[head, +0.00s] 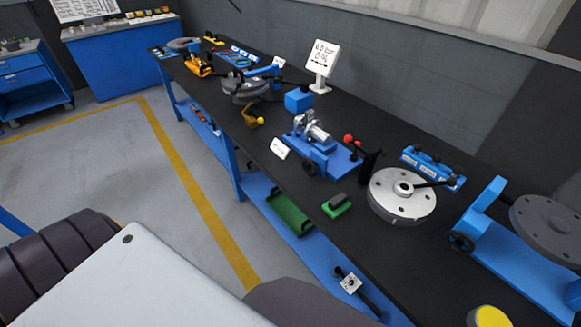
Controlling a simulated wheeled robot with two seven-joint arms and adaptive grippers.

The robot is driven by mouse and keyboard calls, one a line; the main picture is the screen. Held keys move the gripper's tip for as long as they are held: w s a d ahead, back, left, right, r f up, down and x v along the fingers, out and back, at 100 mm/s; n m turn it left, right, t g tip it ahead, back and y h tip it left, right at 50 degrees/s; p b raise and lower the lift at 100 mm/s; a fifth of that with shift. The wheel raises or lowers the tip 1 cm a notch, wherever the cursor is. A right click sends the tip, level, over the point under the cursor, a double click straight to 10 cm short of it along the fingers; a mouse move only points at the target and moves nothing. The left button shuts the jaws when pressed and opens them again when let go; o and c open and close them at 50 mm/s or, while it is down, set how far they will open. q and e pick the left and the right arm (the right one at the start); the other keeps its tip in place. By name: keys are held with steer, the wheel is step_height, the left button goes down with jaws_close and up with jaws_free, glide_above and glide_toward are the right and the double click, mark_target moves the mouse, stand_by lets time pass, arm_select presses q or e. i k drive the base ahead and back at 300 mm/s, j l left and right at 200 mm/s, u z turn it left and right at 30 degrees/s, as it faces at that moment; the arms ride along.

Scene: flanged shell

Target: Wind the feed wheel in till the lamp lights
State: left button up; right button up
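Two small black wheels could be the feed wheel; I cannot tell which is. One black wheel (461,242) is on the near side of the blue fixture at the right, which carries a grey flanged disc (552,226). The other black wheel (309,168) is on the front of the blue fixture in the middle of the bench, below a silver part (313,129). I cannot pick out a lamp for certain. A yellow round top (490,317) shows at the bottom right, cut by the frame edge. Neither of my grippers is in view.
The long black bench (375,249) runs from far left to near right along a grey wall. A flanged plate (402,197) with a black handle lies on it. A green block (337,205) and a display sign (322,60) stand there too. The floor (110,170) at left is clear.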

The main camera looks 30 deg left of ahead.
mark_target(311, 166)
steer(key=i+j+u, duration=0.1)
steer(key=u, duration=0.3)
steer(key=i+u, duration=0.1)
steer(key=u, duration=0.3)
